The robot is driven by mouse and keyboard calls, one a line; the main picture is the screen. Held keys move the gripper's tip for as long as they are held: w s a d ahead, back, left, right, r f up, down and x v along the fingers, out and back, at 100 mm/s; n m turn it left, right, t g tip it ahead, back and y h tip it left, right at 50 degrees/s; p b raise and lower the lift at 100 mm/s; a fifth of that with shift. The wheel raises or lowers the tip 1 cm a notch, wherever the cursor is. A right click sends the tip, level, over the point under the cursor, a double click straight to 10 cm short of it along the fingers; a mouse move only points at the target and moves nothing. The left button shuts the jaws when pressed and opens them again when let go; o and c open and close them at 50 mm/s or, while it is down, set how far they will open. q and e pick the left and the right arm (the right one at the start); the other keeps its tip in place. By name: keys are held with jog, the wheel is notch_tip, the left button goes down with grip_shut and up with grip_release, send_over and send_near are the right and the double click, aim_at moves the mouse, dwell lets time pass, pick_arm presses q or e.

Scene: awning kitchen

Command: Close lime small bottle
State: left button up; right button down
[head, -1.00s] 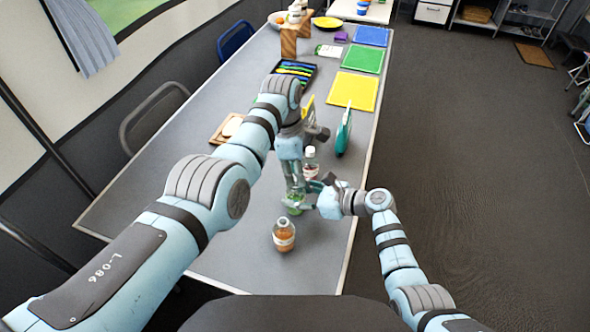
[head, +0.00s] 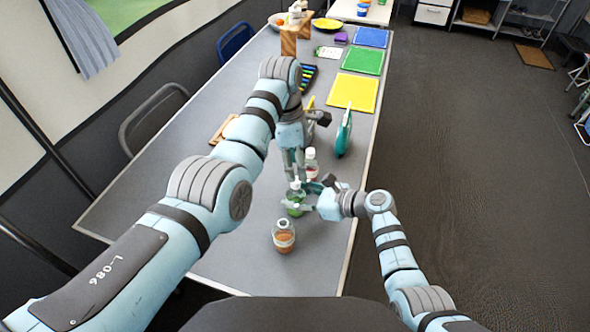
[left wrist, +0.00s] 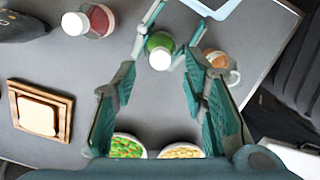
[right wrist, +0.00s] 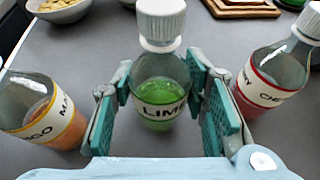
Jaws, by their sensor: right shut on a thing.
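The lime small bottle (head: 295,210) stands upright on the table, with green liquid and a LIME label (right wrist: 161,112). A white cap (right wrist: 161,22) sits upright on its neck; I cannot tell how tight it is. The cap also shows in the left wrist view (left wrist: 160,59). My right gripper (head: 306,200) is shut around the bottle's body from the right, with a pad on each side (right wrist: 165,95). My left gripper (head: 293,172) is above the cap, pointing down. Its fingers (left wrist: 160,72) are apart and hold nothing.
An orange mango bottle (head: 284,236), with no cap visible, stands nearer me. A red cherry bottle (head: 311,165) with a white cap stands just behind. Two bowls (left wrist: 127,146) (left wrist: 181,151) and bread on a board (left wrist: 40,117) lie nearby. A teal object (head: 344,135) stands near the right edge.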

pick_arm(q)
jog(key=shift+o, duration=0.2)
jog(key=shift+r, duration=0.1)
jog(key=o, duration=0.5)
jog(key=shift+o, duration=0.2)
pick_arm(e)
jog(key=c, duration=0.9)
grip_release()
pick_arm(q)
notch_tip(320, 180, up, 12)
jog(key=a, duration=0.1)
jog(key=shift+a, duration=0.2)
pick_arm(e)
jog(key=shift+o, duration=0.2)
jog(key=v, duration=1.2)
